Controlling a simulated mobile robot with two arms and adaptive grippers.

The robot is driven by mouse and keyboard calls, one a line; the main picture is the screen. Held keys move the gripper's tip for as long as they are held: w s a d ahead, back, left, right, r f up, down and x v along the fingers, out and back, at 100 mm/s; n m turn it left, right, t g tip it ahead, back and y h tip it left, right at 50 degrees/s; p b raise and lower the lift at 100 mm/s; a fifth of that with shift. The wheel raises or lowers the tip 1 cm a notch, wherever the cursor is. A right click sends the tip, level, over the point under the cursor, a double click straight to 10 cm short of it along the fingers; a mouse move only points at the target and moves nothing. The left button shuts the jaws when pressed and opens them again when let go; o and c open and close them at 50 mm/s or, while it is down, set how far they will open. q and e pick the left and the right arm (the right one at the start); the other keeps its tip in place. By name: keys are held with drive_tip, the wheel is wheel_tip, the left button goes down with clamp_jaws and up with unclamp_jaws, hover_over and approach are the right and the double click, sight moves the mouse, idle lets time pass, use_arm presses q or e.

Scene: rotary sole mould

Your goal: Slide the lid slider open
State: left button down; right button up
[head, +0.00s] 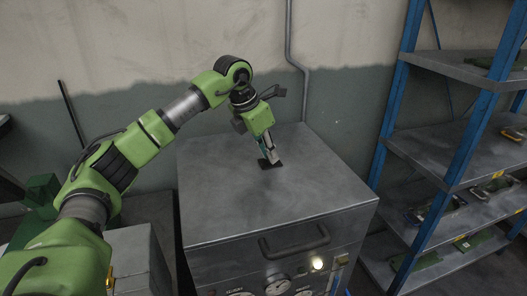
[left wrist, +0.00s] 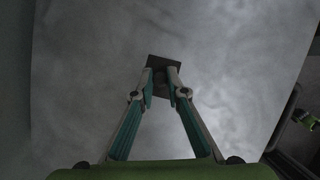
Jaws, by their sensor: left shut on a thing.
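The lid slider is a small dark plate (head: 276,165) on the top of a grey metal machine (head: 225,205). In the left wrist view the dark plate (left wrist: 163,62) lies at the fingertips, with a small knob partly hidden between them. My left gripper (head: 269,160) points down at the slider from above. It also shows in the left wrist view (left wrist: 160,82), its two fingers closed on the slider's knob. My right gripper is in neither view.
A bar handle (head: 295,245) is on the machine's front, above gauges and a lit lamp (head: 317,263). A blue-posted shelf (head: 440,140) with several green parts stands at the right. A pipe runs up the wall behind. The machine's top around the slider is clear.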

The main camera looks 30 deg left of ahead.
use_arm(q)
drive_tip(key=c, duration=2)
unclamp_jaws()
drive_tip(key=shift+a, duration=0.1)
drive_tip(key=v, duration=1.2)
drive_tip(key=shift+s, duration=0.1)
